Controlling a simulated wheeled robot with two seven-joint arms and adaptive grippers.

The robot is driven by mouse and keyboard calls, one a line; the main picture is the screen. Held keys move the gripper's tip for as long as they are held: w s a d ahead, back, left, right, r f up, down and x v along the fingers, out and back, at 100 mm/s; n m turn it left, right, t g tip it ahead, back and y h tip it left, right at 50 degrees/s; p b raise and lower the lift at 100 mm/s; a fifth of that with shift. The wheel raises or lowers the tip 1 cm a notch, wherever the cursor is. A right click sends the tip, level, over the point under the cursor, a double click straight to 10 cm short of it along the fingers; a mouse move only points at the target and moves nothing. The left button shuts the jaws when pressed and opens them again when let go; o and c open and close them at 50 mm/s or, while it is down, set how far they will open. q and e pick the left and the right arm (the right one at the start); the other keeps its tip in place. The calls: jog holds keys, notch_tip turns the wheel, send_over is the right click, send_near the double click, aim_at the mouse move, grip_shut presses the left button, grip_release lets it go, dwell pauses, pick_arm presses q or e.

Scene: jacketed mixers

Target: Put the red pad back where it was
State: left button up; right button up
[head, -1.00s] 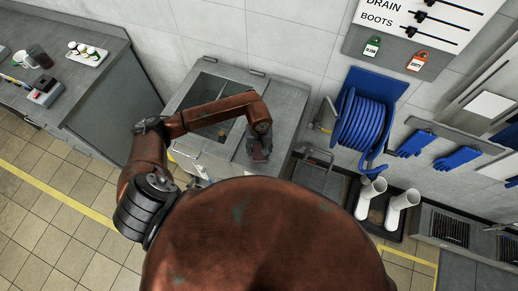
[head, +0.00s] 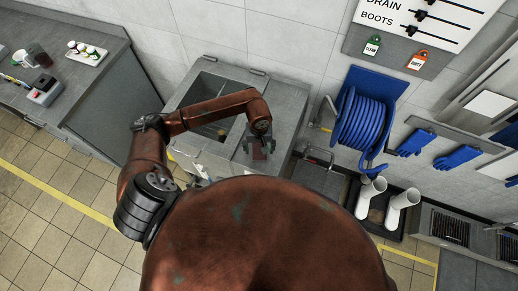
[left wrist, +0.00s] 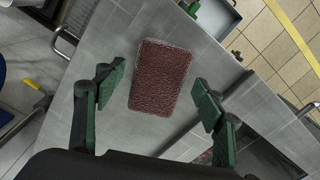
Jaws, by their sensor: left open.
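The red pad (left wrist: 160,77) is a dark red, grainy rectangle. It lies flat on the grey top of the bench unit, and also shows in the head view (head: 259,153). My left gripper (head: 259,148) is open over the pad. In the left wrist view its green-lined fingers (left wrist: 158,95) stand apart on either side of the pad, with visible gaps to both edges. My right gripper is not in view.
The unit's top has an open, dark well (head: 207,90) left of the pad. A blue hose reel (head: 362,120) hangs on the wall to the right, above white boots (head: 402,199). A side counter (head: 75,85) stands at the left.

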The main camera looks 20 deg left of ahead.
aim_at(259, 151)
pick_arm(q)
notch_tip(259, 151, up, 11)
jog(key=b, duration=0.3)
jog(key=shift+r, duration=0.1)
